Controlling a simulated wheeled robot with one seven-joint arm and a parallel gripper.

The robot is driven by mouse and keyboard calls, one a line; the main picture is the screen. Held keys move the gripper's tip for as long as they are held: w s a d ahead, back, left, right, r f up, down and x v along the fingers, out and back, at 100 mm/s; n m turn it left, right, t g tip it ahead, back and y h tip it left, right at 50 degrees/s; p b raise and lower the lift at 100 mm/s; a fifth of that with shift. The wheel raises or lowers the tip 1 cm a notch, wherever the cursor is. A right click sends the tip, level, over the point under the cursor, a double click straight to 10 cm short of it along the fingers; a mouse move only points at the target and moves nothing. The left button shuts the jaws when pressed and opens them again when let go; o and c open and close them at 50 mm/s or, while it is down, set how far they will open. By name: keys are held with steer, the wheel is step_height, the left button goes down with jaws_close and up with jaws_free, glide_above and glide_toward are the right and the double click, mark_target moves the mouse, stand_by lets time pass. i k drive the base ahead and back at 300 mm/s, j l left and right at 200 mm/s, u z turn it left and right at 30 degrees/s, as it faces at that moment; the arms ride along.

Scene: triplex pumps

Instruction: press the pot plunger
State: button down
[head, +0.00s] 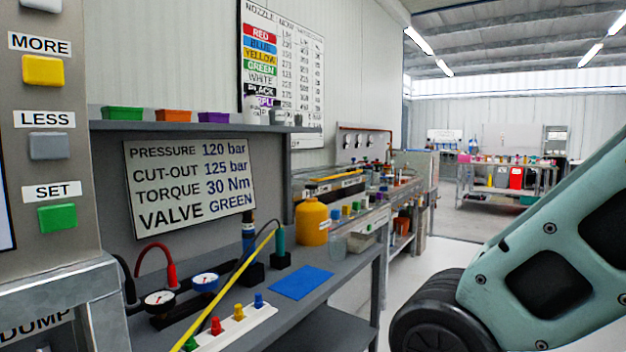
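I cannot make out for certain which thing is the pot plunger. A yellow pot-like container (311,224) with a narrower top stands at the far right end of the near grey bench. Two dark upright cylinders, one with a blue band (248,236) and one green on top (280,240), stand on black blocks left of it. My gripper is out of view. Only a pale green link and a black joint of my arm show at the right, well apart from the bench.
The bench holds a blue mat (301,283), two gauges, one white-faced (158,299), and a white strip with coloured plugs (236,327). A yellow rod (228,290) slants across the front. A button panel (45,140) stands close at left. Floor right of the bench is clear.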

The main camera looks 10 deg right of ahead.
mark_target(311, 186)
steer(key=i+l+u, duration=0.25)
steer(key=i+l, duration=0.6)
steer(key=i, duration=0.15)
